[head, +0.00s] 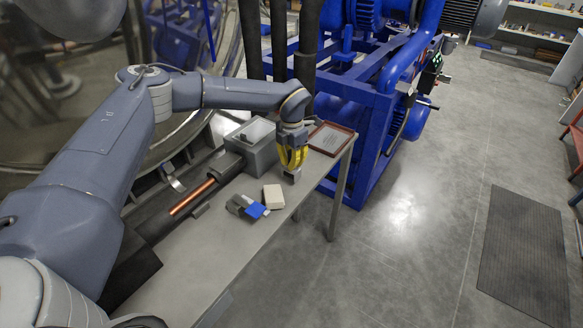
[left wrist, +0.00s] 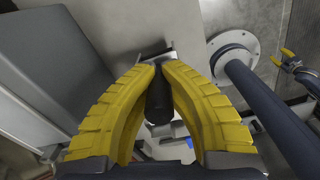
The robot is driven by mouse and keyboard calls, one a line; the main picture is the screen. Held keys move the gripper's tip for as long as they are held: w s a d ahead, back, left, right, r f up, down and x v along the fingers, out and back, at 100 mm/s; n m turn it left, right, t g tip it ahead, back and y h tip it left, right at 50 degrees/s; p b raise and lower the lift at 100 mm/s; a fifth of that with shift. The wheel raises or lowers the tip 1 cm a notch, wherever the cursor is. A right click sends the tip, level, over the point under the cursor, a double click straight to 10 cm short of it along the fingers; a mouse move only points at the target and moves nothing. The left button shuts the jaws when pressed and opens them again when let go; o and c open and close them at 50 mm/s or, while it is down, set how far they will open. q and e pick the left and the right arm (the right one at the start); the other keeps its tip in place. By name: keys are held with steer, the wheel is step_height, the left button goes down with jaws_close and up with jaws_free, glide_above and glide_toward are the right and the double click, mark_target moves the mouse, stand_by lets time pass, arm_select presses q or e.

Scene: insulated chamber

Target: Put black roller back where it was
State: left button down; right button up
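My left gripper (head: 292,168) points down above the far part of the grey bench, with its yellow fingers close together. In the left wrist view the fingers (left wrist: 164,66) close around a dark cylindrical piece, which appears to be the black roller (left wrist: 158,102). A small grey metal end shows just below the fingertips in the head view (head: 293,178). Whether it touches the bench is unclear. Most of the roller is hidden by the fingers in the head view.
On the bench (head: 232,255) are a grey box (head: 262,152), a red-brown tray (head: 347,131), a cream block (head: 273,196) and a blue-and-grey item (head: 246,207). A dark tube with a copper-coloured rod (head: 193,197) lies along the left. Blue machinery (head: 345,150) stands beyond.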

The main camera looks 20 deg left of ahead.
arm_select(q)
steer(key=shift+f, duration=1.05)
steer(key=shift+f, duration=0.15)
steer(key=c, duration=1.6)
jaws_free()
step_height(320, 180, up, 12)
steer(key=shift+r, duration=0.15)
